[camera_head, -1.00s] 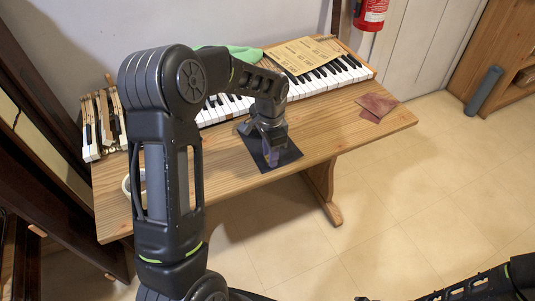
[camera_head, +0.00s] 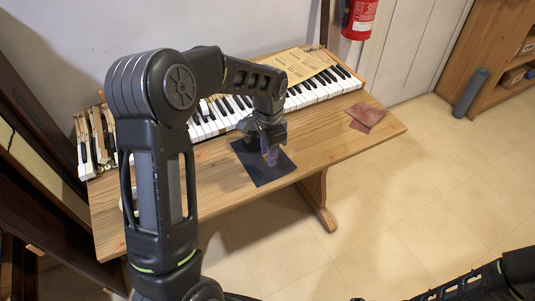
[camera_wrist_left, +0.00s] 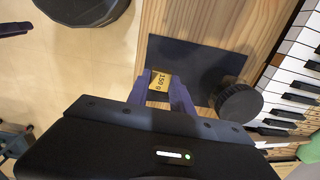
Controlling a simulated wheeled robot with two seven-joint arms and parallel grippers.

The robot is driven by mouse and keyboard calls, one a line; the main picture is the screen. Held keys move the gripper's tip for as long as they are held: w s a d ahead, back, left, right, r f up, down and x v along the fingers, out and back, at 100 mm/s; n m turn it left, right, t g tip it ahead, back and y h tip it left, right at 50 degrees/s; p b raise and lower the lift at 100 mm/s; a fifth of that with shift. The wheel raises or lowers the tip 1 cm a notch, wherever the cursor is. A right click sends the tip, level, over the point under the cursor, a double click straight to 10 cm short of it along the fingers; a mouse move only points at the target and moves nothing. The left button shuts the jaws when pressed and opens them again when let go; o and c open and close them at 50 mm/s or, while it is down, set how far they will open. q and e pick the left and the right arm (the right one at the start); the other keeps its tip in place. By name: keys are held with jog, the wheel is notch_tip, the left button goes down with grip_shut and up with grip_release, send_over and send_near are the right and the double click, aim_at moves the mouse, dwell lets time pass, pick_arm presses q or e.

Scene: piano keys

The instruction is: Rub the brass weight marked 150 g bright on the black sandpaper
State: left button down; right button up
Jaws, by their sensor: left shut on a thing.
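My left gripper (camera_head: 271,158) is over the black sandpaper (camera_head: 262,176), which lies flat near the front edge of the wooden table. In the left wrist view, its two fingers (camera_wrist_left: 161,90) are shut on a yellow brass weight marked 150 g (camera_wrist_left: 160,80). There the weight overlaps one edge of the sandpaper (camera_wrist_left: 185,55). I cannot tell whether it touches the sheet. The fingers hide most of the weight in the head view. My right arm shows at the lower right, but its gripper is out of frame.
A dark round thing (camera_wrist_left: 239,102) stands beside the sandpaper. A piano keyboard (camera_head: 315,90) runs along the back of the table (camera_head: 325,145), with a paper sheet (camera_head: 290,66) on it. Reddish sheets (camera_head: 367,114) lie at the right end. Loose keys (camera_head: 98,143) are at the left.

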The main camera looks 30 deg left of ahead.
pick_arm(q)
jog(key=shift+r+p, duration=0.6)
jog(key=shift+r, duration=0.55)
